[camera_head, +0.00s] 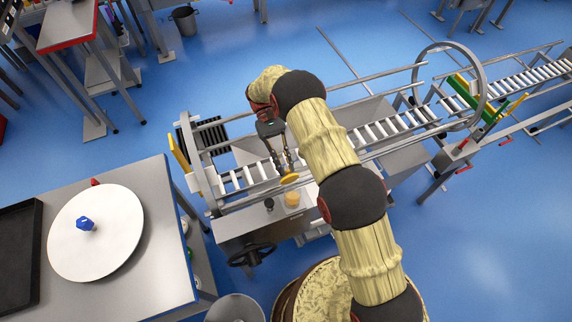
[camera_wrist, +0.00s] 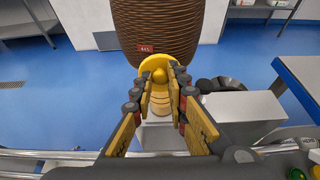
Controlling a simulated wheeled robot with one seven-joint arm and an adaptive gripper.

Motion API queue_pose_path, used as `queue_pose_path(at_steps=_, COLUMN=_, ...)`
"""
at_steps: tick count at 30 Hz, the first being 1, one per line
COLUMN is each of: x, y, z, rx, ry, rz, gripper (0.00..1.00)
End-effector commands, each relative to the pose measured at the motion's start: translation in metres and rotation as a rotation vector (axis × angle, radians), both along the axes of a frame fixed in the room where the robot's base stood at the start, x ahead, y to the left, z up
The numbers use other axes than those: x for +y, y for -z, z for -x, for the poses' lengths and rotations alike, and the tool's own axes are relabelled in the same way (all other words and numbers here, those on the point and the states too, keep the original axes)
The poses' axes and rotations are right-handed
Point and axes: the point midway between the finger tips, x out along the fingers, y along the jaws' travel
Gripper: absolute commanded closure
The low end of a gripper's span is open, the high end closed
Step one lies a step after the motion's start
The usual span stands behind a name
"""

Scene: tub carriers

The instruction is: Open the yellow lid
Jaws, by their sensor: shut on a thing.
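The yellow lid (camera_head: 289,179) is a small round disc at the tips of my gripper (camera_head: 282,166), above the grey machine top by the roller conveyor. In the wrist view, the lid (camera_wrist: 152,60) shows as a disc with a rounded knob, and my gripper's (camera_wrist: 160,73) fingers are shut on that knob. A small pale-yellow cylindrical pot (camera_head: 292,199) stands just below the lid in the head view. A gap seems to show between lid and pot, but whether they touch is unclear. Part of the lid is hidden by my fingers.
A steel table (camera_head: 160,262) at left holds a white round disc (camera_head: 95,240) with a blue knob and a black tray (camera_head: 22,240). The roller conveyor (camera_head: 380,128) runs behind my gripper. A black handwheel (camera_head: 252,255) is at the machine's front. A brown ribbed drum (camera_wrist: 158,22) stands beyond.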

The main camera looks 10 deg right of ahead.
Motion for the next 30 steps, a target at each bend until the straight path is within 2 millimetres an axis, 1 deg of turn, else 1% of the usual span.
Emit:
queue_pose_path(at_steps=9, x=0.0016, y=0.0031, z=-0.0035, rx=0.046, ry=0.001, rz=0.012, gripper=1.0)
queue_pose_path(at_steps=21, x=0.0016, y=0.0032, z=-0.0035, rx=0.049, ry=0.0, rz=0.013, gripper=1.0)
queue_pose_path(at_steps=22, x=0.0016, y=0.0032, z=-0.0035, rx=0.049, ry=0.0, rz=0.013, gripper=0.83)
queue_pose_path(at_steps=30, x=0.0012, y=0.0026, z=-0.0032, rx=0.052, ry=0.0, rz=0.015, gripper=0.68)
